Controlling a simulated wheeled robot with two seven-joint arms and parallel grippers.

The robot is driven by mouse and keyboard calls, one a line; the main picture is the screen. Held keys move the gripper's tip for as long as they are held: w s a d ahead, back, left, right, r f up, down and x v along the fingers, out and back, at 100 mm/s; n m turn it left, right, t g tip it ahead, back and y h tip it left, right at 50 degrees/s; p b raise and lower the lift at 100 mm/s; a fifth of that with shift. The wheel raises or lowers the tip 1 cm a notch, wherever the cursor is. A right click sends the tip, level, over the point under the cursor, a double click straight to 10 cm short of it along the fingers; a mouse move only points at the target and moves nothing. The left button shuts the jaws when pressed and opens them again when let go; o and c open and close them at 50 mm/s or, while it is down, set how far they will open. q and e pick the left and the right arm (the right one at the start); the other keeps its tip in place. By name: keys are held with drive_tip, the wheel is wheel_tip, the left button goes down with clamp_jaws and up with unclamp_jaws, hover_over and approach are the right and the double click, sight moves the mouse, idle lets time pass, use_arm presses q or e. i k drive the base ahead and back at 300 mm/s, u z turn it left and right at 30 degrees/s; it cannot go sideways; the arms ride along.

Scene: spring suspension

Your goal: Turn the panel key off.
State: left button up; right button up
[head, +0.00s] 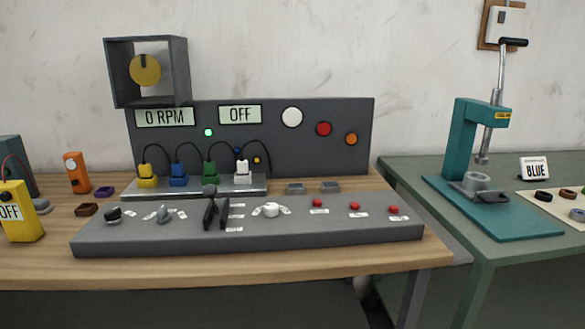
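The grey control panel (330,234) lies on the wooden bench, with a row of small controls and white labels. A grey upright tab (163,214), possibly the key, stands left of centre, between labels too small to read. A black round knob (113,214) sits to its left. A black lever (210,207) stands in a slot to its right, followed by a white knob (270,209). The display (240,114) on the back board reads OFF, and the other display (164,117) reads 0 RPM. Neither of my grippers is in view.
Red buttons (355,206) line the panel's right side. Yellow, blue, green and white plugs (242,170) with black cables stand behind the panel. A yellow meter (20,214) reading OFF is at far left. A green bench with a teal press (470,140) stands right.

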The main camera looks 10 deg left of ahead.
sight(112, 217)
drive_tip(key=z, duration=0.15)
drive_tip(key=i, duration=0.9)
drive_tip(key=u, duration=2.25)
